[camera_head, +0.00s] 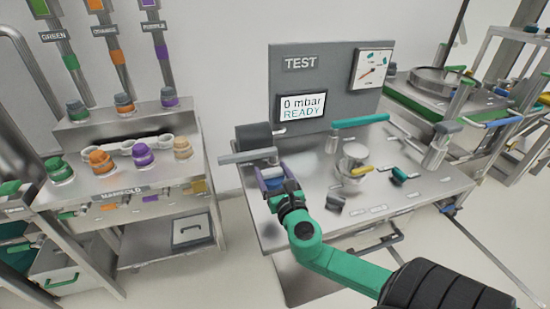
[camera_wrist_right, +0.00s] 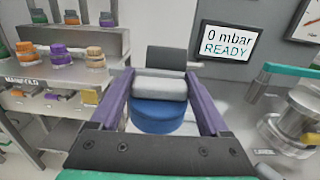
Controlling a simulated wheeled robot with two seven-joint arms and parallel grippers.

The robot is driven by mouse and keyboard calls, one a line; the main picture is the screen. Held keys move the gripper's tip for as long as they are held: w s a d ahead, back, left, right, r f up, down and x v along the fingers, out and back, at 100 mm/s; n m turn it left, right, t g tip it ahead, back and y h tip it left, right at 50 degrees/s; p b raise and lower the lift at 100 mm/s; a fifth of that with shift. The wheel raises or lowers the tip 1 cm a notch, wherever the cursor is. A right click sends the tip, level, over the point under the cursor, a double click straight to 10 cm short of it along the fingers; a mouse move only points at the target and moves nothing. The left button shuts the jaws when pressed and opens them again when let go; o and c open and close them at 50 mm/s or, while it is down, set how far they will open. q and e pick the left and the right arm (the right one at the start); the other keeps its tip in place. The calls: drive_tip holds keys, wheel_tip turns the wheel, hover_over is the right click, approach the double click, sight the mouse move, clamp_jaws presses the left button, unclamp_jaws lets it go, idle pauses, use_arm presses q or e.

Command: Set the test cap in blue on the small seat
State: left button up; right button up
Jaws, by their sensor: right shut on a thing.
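My right gripper (camera_head: 268,174) has purple fingers and reaches over the left edge of the steel test bench (camera_head: 300,230). It is shut on the blue test cap (camera_wrist_right: 156,116), a round blue body between the fingers in the right wrist view. The cap also shows in the head view (camera_head: 266,187), partly covered by the fingers. A light grey rounded piece (camera_wrist_right: 160,85) lies just beyond the blue body; I cannot tell whether it belongs to the cap. I cannot make out the small seat; the gripper may hide it. My left gripper is not in view.
A dark grey block (camera_head: 254,136) and a flat grey bar (camera_head: 248,156) stand close beyond the gripper. A metal pot-like fixture (camera_head: 355,158) and a teal-handled part (camera_head: 399,174) are to the right. The panel display (camera_head: 301,106) reads "0 mbar READY". A manifold rack (camera_head: 75,200) with coloured caps stands left.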

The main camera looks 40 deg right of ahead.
drive_tip(key=w+d+r+m+h+b, duration=0.1)
drive_tip(key=w+d+r+b, duration=0.15)
drive_tip(key=d, duration=0.65)
drive_tip(key=shift+g, duration=0.3)
drive_tip(key=f+b, duration=0.4)
drive_tip(key=a+f+b, duration=0.1)
drive_tip(key=f+b, duration=0.2)
drive_tip(key=shift+w+a, duration=0.1)
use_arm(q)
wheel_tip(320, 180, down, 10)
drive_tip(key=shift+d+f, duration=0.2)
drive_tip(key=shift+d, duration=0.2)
use_arm(e)
drive_tip(key=shift+f, duration=0.1)
drive_tip(key=shift+f, duration=0.3)
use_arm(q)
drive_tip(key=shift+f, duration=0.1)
